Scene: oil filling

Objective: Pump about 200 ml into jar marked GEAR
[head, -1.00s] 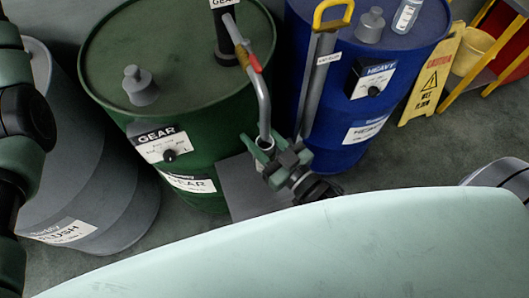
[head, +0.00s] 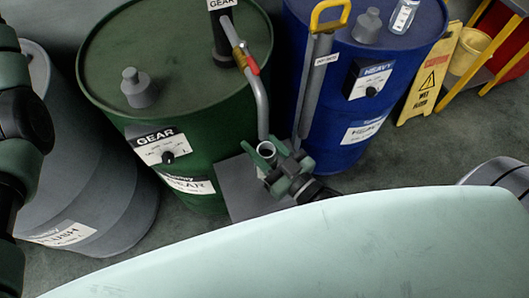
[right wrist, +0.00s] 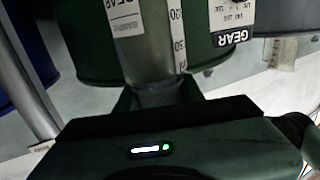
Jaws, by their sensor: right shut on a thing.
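My right gripper (head: 266,155) is shut on a small round vessel in front of the green GEAR drum (head: 195,100). In the right wrist view this is a clear jar (right wrist: 148,55) with a white GEAR label and a graduated strip, held between the fingers. I cannot tell the oil level in it. The GEAR pump (head: 222,35) stands on the drum, and its bent grey spout (head: 262,105) with a red lever (head: 252,66) comes down at the jar's open mouth. I cannot tell whether the spout end is inside it. My left gripper is out of view; only left arm links show.
A blue HEAVY drum (head: 350,120) stands to the right, with a yellow-handled grey post (head: 316,80) before it. A grey FLUSH drum (head: 95,190) is at left. A yellow wet-floor sign (head: 434,80) stands at the upper right.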

